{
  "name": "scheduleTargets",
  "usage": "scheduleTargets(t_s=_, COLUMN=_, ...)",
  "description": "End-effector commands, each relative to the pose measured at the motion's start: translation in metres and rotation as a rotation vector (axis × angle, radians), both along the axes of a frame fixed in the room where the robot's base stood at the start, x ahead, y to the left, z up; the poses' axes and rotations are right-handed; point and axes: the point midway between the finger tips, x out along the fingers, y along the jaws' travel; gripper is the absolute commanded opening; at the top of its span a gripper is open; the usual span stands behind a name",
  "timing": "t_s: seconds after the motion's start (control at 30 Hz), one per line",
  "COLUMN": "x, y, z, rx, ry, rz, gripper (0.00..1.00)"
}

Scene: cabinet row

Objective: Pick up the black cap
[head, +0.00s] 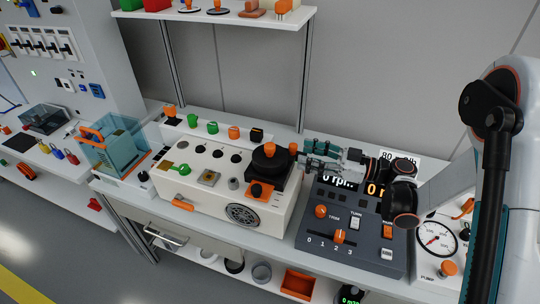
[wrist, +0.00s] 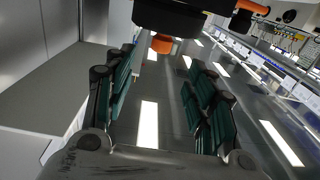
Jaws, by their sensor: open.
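A round black cap (head: 268,163) sits on a black square base on top of the white box (head: 215,199). It has an orange knob (head: 270,149) on top and an orange-tipped handle at its right. In the wrist view, a large black round piece (wrist: 185,17), which looks like this cap, fills the top edge, with orange parts below and to its right. My gripper (head: 306,156) is at the cap's right side, its fingers pointing at it. The wrist view shows both fingers (wrist: 160,95) spread apart with nothing held between them. Whether a finger touches the cap is unclear.
A dark control panel (head: 350,225) with displays and orange knobs lies under my arm. Several colored knobs stand on a ledge (head: 213,128) behind the box. A shelf (head: 215,14) hangs above. A clear-sided teal box (head: 113,146) is at left, a gauge (head: 436,239) at right.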

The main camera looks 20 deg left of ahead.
Motion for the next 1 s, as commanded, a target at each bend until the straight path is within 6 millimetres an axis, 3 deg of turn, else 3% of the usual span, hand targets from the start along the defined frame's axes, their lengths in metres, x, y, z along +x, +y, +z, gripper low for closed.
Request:
scheduleTargets(t_s=0.1, x=0.0, y=0.025, z=-0.002, rx=-0.001, ry=0.001, rz=0.005, gripper=0.5)
scheduleTargets(t_s=0.3, x=0.002, y=0.057, z=-0.001, rx=-0.002, ry=0.002, rz=0.002, gripper=0.5)
scheduleTargets(t_s=0.63, x=0.003, y=0.077, z=0.0, rx=-0.002, ry=0.002, rz=0.002, gripper=0.5)
scheduleTargets(t_s=0.9, x=0.004, y=0.114, z=0.001, rx=-0.002, ry=0.002, rz=0.002, gripper=0.5)
scheduleTargets(t_s=1.0, x=0.004, y=0.12, z=0.002, rx=-0.002, ry=0.002, rz=0.0, gripper=0.5)
